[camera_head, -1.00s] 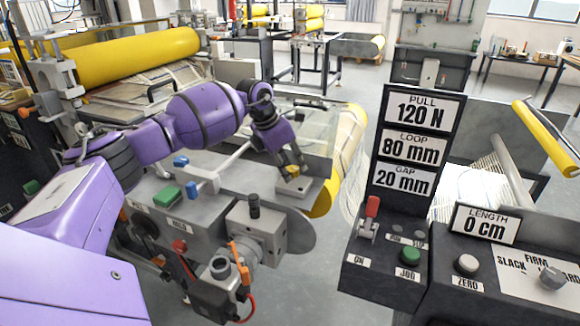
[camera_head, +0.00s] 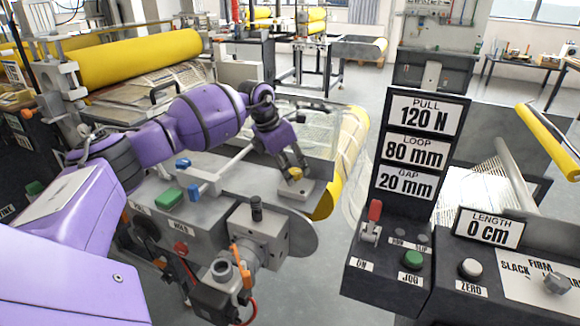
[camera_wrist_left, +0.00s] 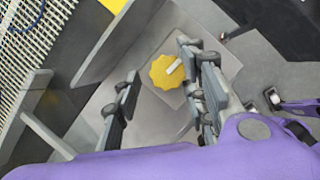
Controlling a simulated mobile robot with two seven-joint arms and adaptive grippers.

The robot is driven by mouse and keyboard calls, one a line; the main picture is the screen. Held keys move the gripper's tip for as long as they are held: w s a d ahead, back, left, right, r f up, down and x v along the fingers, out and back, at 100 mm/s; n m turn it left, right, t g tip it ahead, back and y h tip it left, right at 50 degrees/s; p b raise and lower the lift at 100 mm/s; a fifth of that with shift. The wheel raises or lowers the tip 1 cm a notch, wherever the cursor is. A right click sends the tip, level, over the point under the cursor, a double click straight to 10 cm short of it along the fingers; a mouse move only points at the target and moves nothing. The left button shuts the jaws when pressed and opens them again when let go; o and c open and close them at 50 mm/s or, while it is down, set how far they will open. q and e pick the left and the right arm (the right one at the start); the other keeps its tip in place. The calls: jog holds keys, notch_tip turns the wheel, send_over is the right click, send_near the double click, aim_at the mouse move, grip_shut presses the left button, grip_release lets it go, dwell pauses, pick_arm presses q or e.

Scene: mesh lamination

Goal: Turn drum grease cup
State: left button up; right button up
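The drum grease cup is a yellow scalloped knob with a pale bar across its top. It sits on a grey block at the right end of the machine. In the head view the grease cup (camera_head: 297,174) is partly covered by my left gripper (camera_head: 291,170), which points down at it. In the left wrist view the grease cup (camera_wrist_left: 160,74) lies in the space between the two spread fingers of my left gripper (camera_wrist_left: 160,70), nearer the right finger. The gripper is open; whether a finger touches the knob cannot be told.
A vertical grey plate (camera_head: 310,140) and a yellow roller (camera_head: 349,150) are close to the gripper. A green button (camera_head: 169,196) and blue clamps are on the machine bed. A control panel (camera_head: 420,150) reading 120 N, 80 mm and 20 mm stands to the right.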

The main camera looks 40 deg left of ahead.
pick_arm(q)
jog(key=v, duration=1.2)
pick_arm(e)
jog(key=shift+s, duration=0.2)
jog(key=shift+s, duration=0.1)
